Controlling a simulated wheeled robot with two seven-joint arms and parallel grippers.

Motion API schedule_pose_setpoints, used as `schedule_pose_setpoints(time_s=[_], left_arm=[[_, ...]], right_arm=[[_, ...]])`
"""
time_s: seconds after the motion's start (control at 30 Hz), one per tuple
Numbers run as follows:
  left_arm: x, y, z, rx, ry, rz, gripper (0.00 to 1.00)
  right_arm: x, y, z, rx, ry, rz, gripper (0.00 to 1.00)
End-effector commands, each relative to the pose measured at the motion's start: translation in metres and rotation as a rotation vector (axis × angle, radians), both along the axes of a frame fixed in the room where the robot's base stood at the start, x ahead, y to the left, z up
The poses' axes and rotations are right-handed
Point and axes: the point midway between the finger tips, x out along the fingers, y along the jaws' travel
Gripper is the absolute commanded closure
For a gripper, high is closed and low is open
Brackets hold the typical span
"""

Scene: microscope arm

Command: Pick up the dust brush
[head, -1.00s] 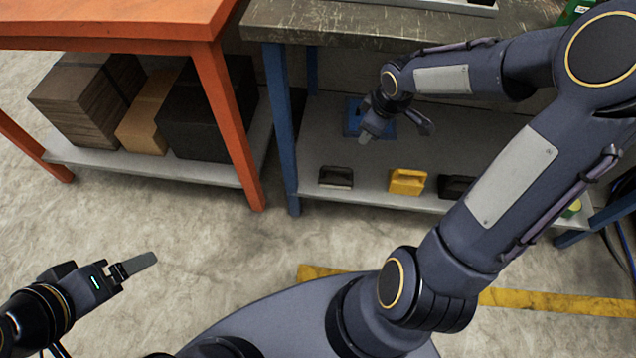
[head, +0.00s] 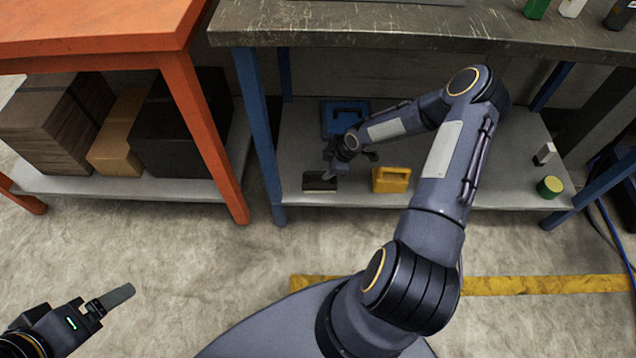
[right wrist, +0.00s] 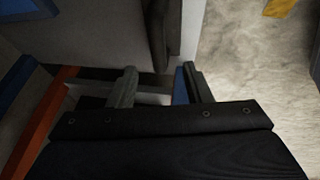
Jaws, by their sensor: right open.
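The dust brush appears to be the small dark block (head: 320,182) with a paler lower edge, lying near the front edge of the blue-legged bench's lower shelf. My right gripper (head: 331,172) is just above and beside it at its upper right, open and empty. In the right wrist view my open fingers (right wrist: 163,86) point towards a dark form (right wrist: 158,36) by the shelf edge, probably the brush, with nothing visible between them. Whether a finger touches it I cannot tell. My left gripper (head: 112,300) is at lower left over the floor; its jaw gap is unclear.
A yellow case (head: 391,180) stands right of the brush and a blue case (head: 345,116) behind. The lower shelf (head: 450,194) also holds a green-yellow round item (head: 550,187). The bench top (head: 400,22) overhangs the shelf. An orange table (head: 90,35) stands left with boxes.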

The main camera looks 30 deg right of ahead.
Motion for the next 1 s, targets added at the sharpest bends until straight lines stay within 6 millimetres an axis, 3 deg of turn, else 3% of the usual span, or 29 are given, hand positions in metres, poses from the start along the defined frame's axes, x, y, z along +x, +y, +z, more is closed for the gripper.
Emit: schedule_pose_setpoints(time_s=[0.6, 0.87, 1.0], left_arm=[[0.0, 0.0, -0.034, 0.0, 0.0, 0.0, 0.17], [0.0, 0.0, -0.033, 0.0, 0.0, 0.0, 0.17], [0.0, 0.0, -0.033, 0.0, 0.0, 0.0, 0.17]], right_arm=[[0.025, 0.013, -0.069, 0.003, -0.001, 0.002, 0.55], [0.027, 0.013, -0.07, 0.001, 0.0, 0.001, 0.55], [0.027, 0.013, -0.07, 0.001, 0.0, 0.001, 0.73]])
